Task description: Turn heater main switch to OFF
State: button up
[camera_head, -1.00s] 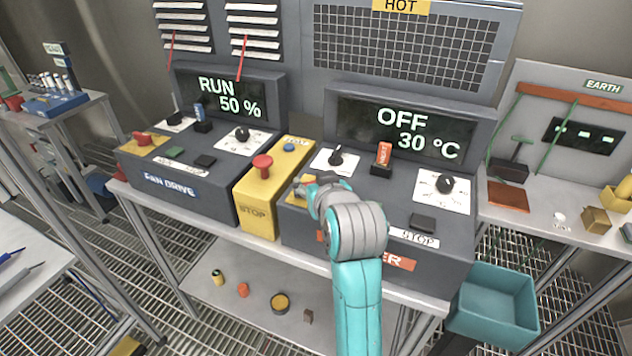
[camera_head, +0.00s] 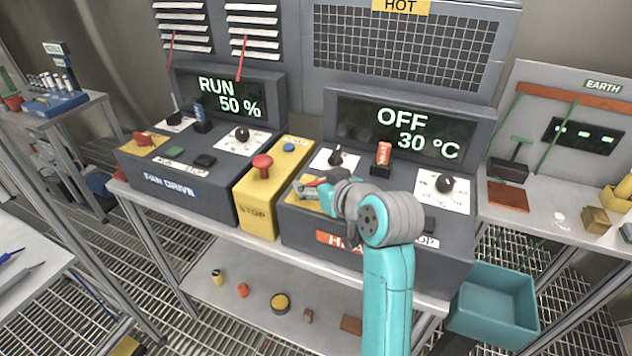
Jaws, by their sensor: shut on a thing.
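The heater console stands right of centre, with its orange label (camera_head: 338,241) partly hidden by my arm. Its display (camera_head: 405,132) reads OFF and 30 °C. The heater main switch (camera_head: 317,182) is a red handle over a yellow plate (camera_head: 292,198) at the console's front left corner. My gripper (camera_head: 309,188) reaches in from the right and is shut on this red handle. The fingers hide much of the handle and plate, so its exact angle and any markings cannot be read.
A yellow stop box (camera_head: 271,190) with a red mushroom button (camera_head: 262,166) stands close left of my gripper. The fan drive console (camera_head: 180,187) reads RUN 50 %.

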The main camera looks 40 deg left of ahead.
jog(key=o, duration=1.2)
jog(key=shift+c, duration=0.2)
jog(key=v, duration=1.2)
